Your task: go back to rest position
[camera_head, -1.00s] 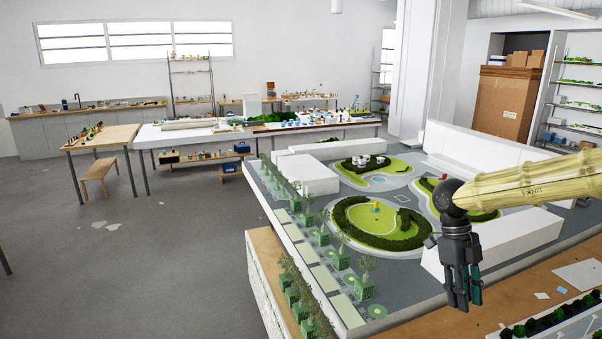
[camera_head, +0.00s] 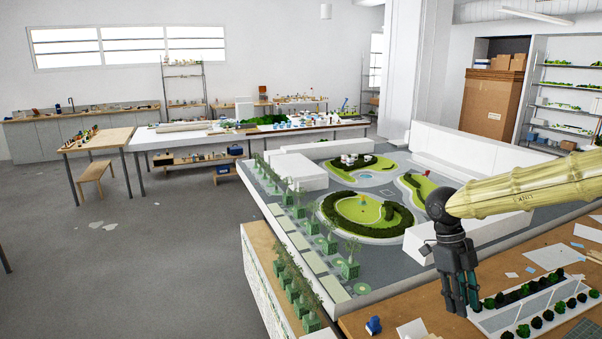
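My gripper (camera_head: 460,303) is dark grey and hangs pointing down at the lower right, at the end of my yellow arm. Its fingers look close together, and I see nothing held between them. Whether they are fully shut is too small to tell. It is in front of the landscape model (camera_head: 352,287), near the model's right front edge in the picture, over the wooden worktop. A tray with small dark green bushes (camera_head: 490,325) is just right of the fingertips; I cannot tell whether they touch.
A small blue object (camera_head: 373,326) lies on the wooden worktop (camera_head: 430,302). White blocks (camera_head: 425,240) stand on the model by my arm. Small green trees (camera_head: 350,262) line its left edge. A wooden bench (camera_head: 95,171) is at the far left. The grey floor (camera_head: 170,270) is open.

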